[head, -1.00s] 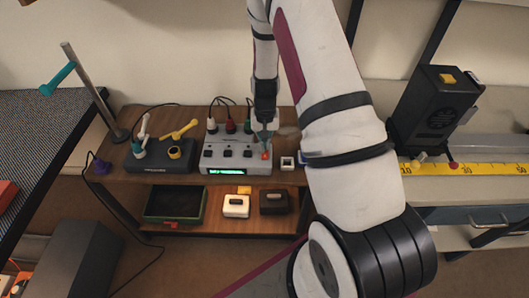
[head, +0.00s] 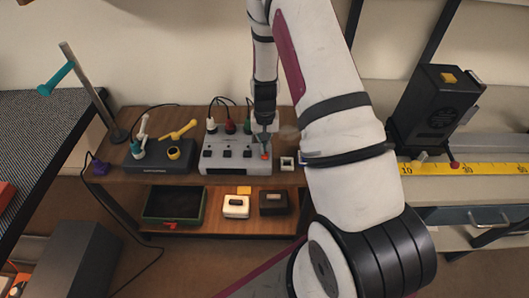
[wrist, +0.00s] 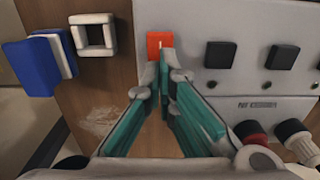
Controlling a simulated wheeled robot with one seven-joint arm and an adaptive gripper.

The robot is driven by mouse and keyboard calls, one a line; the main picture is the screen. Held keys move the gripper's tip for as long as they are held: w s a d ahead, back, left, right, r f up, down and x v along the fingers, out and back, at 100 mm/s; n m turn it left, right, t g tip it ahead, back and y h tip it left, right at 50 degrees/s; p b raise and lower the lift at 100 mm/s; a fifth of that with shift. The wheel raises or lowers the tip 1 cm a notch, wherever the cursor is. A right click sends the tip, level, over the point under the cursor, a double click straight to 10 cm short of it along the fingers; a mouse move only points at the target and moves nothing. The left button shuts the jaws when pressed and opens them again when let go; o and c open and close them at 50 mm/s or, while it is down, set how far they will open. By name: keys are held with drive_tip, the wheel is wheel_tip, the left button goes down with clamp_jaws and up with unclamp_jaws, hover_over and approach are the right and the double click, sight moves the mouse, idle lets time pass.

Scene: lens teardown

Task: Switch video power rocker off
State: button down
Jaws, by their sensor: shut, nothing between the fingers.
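The grey control box (head: 220,160) stands on the wooden bench. Its orange-red power rocker (head: 265,157) is at the right end of its top, and it also shows in the wrist view (wrist: 158,40). The display strip (head: 227,171) on the box's front is dark. My gripper (head: 265,147) points down at the rocker. In the wrist view the teal-padded fingers (wrist: 164,62) are shut and empty, their tips at the edge of the rocker. I cannot tell whether they touch it. The fingertips partly cover the rocker's near edge.
Several black square switches (wrist: 220,54) sit beside the rocker. Cables with plugs (head: 230,127) stand at the box's back. A small white frame (head: 287,163) is close on its right.

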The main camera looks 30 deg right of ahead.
drive_tip(key=shift+r+p, duration=1.4)
drive_tip(key=shift+r, duration=2)
drive_tip(key=shift+s, duration=0.1)
